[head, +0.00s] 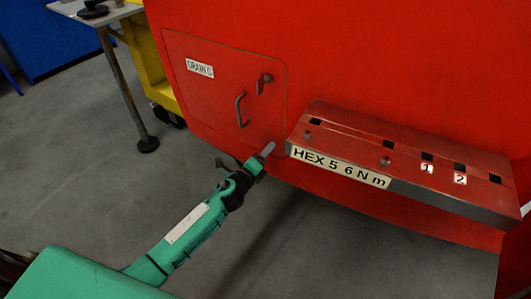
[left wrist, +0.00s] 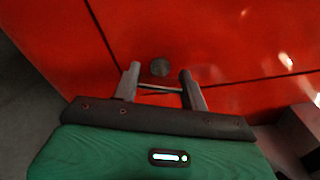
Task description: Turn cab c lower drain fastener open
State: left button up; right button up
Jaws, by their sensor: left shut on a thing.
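The red drain panel (head: 215,95) on the red nosecone carries a label reading DRAIN C, or close to it. A dark fastener (head: 265,79) sits at its upper right. My left gripper (head: 258,162) is near the panel's lower right corner, with a grey rod-like tool (head: 268,149) pointing up from it toward the red surface. In the left wrist view the jaws (left wrist: 158,76) are apart, with a pale bar (left wrist: 160,87) across between them. The round dark lower fastener (left wrist: 160,67) shows just beyond; whether the tool touches it I cannot tell. My right gripper is out of view.
A red shelf (head: 430,165) labelled HEX 5 6 N m, with several dark slots, juts out right of the panel. A panel handle (head: 241,109) is above my gripper. A table (head: 118,12) and yellow frame (head: 150,60) stand at upper left. Floor below is clear.

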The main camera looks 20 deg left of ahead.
pick_arm(q)
jog(key=n+p, duration=0.1)
jog(key=n, duration=0.3)
jog(key=shift+n, duration=0.5)
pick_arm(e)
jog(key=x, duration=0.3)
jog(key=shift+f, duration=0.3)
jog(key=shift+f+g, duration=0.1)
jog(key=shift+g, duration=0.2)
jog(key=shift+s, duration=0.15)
pick_arm(q)
jog(key=o, duration=0.9)
jog(key=shift+o, duration=0.4)
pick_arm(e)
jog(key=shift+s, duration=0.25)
